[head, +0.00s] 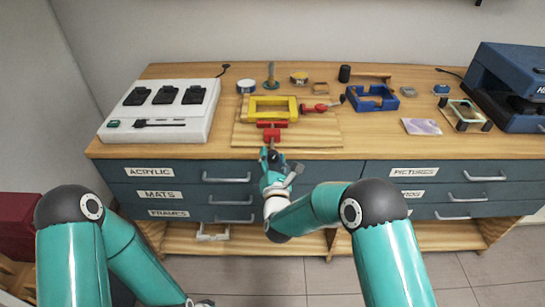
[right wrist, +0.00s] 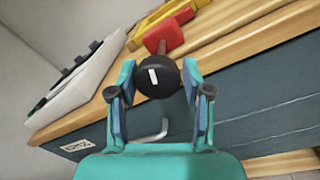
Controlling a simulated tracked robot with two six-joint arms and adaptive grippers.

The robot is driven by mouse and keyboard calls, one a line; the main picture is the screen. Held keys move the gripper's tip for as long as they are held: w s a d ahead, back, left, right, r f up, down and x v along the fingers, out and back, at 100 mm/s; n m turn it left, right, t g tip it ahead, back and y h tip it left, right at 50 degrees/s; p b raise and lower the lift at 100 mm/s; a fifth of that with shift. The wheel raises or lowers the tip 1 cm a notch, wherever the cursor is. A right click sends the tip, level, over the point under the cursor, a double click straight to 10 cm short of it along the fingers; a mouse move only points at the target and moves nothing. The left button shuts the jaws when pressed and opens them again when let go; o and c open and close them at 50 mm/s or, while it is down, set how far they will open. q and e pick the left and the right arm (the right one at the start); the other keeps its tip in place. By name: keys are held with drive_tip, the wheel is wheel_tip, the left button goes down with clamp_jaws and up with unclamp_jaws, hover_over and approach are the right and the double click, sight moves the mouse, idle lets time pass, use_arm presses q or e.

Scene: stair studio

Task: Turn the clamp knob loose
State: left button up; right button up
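The clamp knob (right wrist: 156,77) is a black ball with a white mark, at the end of a red clamp (right wrist: 168,33) at the bench's front edge. In the head view the knob (head: 274,157) is small and partly covered by my right gripper (head: 272,160). In the right wrist view my right gripper (right wrist: 159,75) has one finger on each side of the knob. I cannot tell whether the fingers press on it. A yellow frame (head: 272,101) lies behind the red clamp on a wooden board (head: 318,139).
A white charger (head: 117,127) with black packs stands on the bench at left. A red-handled tool (head: 320,107), a blue tray (head: 371,104) and a blue machine (head: 510,85) stand to the right. Drawers (head: 228,180) with handles lie below the bench edge.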

drive_tip(key=shift+o, duration=1.2)
drive_tip(key=shift+d+f, duration=0.1)
drive_tip(key=shift+f, duration=0.05)
drive_tip(key=shift+o, duration=0.2)
drive_tip(key=shift+r, duration=0.2)
drive_tip(key=s, duration=1.2)
drive_tip(key=shift+d+f, duration=0.3)
drive_tip(key=shift+d, duration=0.1)
